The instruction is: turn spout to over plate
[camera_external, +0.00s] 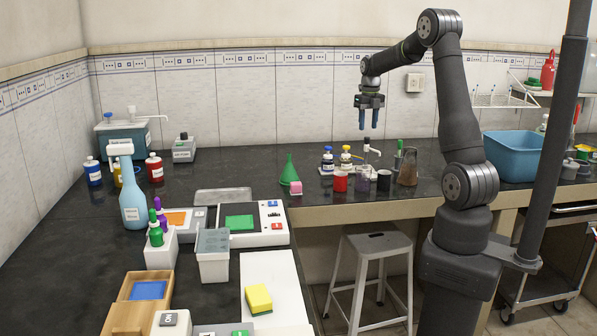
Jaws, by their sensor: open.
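My gripper (369,115) is open, pointing down with nothing between its fingers. It hangs in the air above the back counter, over a dark-topped dispenser with a white spout (373,150), and looks apart from it. That spout points to the right. A second white spout (157,117) sticks out to the right from a teal box at the back left. I cannot tell which spout the task names.
Small bottles (327,160), a green funnel (289,170) and a brown flask (408,167) crowd the counter below my gripper. A blue tub (513,155) stands to the right. A stool (376,243) is under the counter.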

